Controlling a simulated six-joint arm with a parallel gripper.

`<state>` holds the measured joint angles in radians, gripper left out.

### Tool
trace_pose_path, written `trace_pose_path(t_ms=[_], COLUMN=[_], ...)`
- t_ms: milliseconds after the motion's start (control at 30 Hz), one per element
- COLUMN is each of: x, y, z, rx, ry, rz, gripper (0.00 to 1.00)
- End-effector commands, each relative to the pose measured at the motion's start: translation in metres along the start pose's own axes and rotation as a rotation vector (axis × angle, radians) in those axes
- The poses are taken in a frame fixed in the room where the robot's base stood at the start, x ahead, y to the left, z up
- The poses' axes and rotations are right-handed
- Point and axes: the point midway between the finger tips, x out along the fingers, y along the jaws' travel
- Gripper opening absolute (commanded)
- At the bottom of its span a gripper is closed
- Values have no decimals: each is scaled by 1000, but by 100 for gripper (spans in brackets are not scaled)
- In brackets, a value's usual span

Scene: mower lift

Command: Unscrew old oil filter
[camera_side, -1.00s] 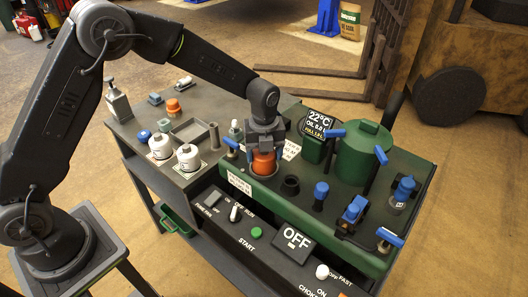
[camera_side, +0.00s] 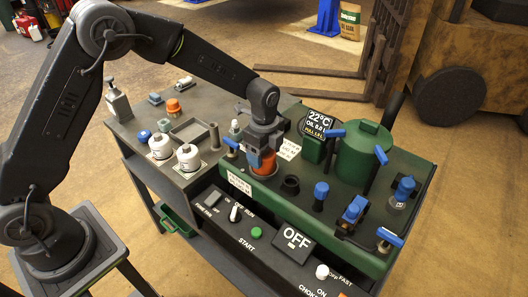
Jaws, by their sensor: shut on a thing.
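The orange oil filter (camera_side: 265,167) stands upright in its seat at the left end of the green machine (camera_side: 300,212). My gripper (camera_side: 262,158) points down over it, shut on it. The fingers cover the filter's top and part of its side. Two white filters, one (camera_side: 160,145) and another (camera_side: 188,157), stand on the dark bench to the left.
Blue-handled levers (camera_side: 382,154), a green tank (camera_side: 363,153) and blue-capped parts (camera_side: 321,191) stand to the right of my gripper. A dark open port (camera_side: 290,184) is close by. A shallow tray (camera_side: 190,131) and an orange cap (camera_side: 173,105) are on the bench.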

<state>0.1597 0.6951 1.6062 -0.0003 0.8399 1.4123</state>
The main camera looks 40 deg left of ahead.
Motion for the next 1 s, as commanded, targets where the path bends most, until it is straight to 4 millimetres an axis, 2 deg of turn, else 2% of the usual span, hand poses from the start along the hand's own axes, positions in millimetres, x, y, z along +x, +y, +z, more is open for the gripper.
trace_pose_path(t_ms=[433, 800, 1000], x=[0, 0, 0], y=[0, 0, 0], z=[0, 0, 0], rx=[-87, -540, -609], ry=[0, 0, 0], rz=[-2, -2, -2], gripper=[43, 43, 43])
